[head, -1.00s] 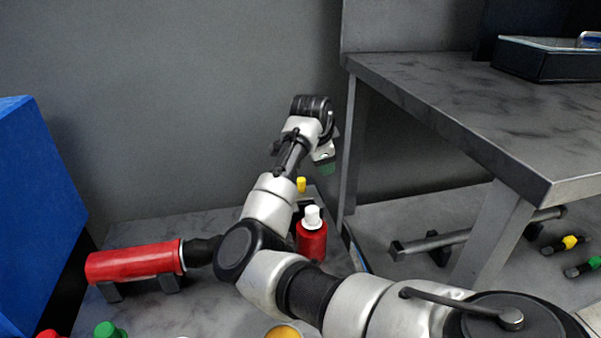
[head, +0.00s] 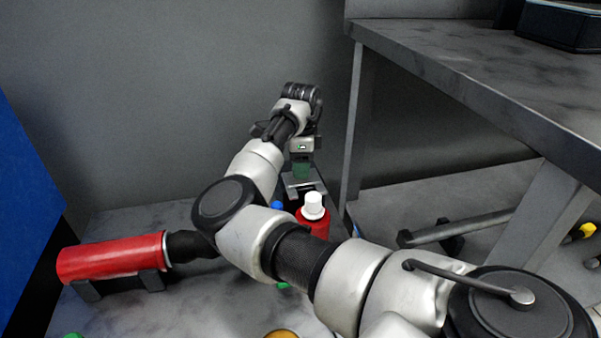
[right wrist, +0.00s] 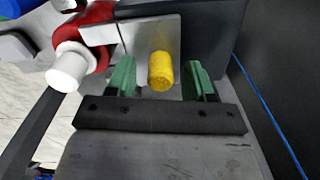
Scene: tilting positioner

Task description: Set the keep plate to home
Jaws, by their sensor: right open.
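A light grey metal plate (right wrist: 140,45) with a yellow peg (right wrist: 160,70) shows in the right wrist view. It looks like the keep plate. In the head view a metal plate (head: 300,185) shows below my right gripper (head: 301,170), and the yellow peg is hidden. My right gripper (right wrist: 160,79) is open, with one green finger on each side of the peg and a visible gap to both. I cannot tell how far its fingertips reach along the peg. My left gripper is not in view.
A red bottle with a white cap (head: 313,207) stands close beside the plate; it also shows in the wrist view (right wrist: 67,70). A red cylinder (head: 110,258) lies on a cradle at the left. A grey table (head: 450,75) stands at the right.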

